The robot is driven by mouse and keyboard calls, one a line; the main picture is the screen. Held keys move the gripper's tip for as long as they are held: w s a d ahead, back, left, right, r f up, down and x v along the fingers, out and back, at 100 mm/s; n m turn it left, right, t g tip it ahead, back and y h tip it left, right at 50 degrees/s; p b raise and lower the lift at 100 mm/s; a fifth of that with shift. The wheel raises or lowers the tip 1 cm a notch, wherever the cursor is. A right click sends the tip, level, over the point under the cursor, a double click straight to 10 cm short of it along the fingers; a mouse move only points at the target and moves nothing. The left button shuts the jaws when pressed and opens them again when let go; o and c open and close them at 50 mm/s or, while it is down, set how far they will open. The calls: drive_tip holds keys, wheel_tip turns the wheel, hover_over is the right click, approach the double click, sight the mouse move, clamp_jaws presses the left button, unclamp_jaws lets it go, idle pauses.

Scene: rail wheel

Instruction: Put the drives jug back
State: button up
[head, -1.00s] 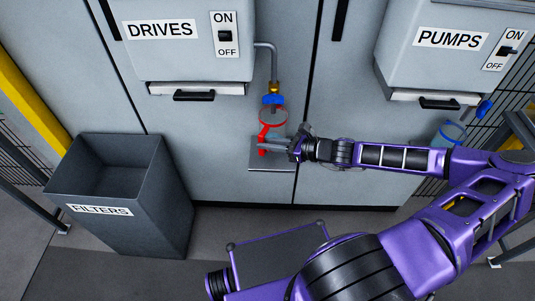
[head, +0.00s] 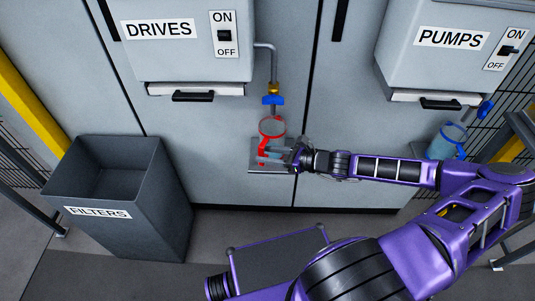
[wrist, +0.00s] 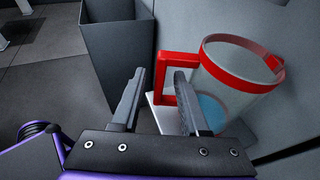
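The drives jug (head: 272,128), clear with a red rim and red handle, stands upright on the small shelf (head: 258,170) under the DRIVES pipe outlet. In the wrist view the jug (wrist: 240,80) has some blue liquid low inside, and a corner of the pale shelf (wrist: 165,118) shows under it. My gripper (head: 272,154) is at the jug's handle side. In the wrist view my gripper (wrist: 159,76) has its fingers apart, with the red handle (wrist: 165,80) showing between and beyond the tips. The jug's base is partly hidden by the right finger.
The blue-handled valve (head: 273,100) and pipe are just above the jug. The DRIVES cabinet (head: 185,55) overhangs at upper left. An open FILTERS bin (head: 150,215) stands to the left. A blue-trimmed jug (head: 446,140) sits under the PUMPS cabinet (head: 455,50) at right.

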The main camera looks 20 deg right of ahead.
drive_tip(key=shift+r, duration=0.1)
drive_tip(key=p+v, duration=0.2)
drive_tip(key=v, duration=1)
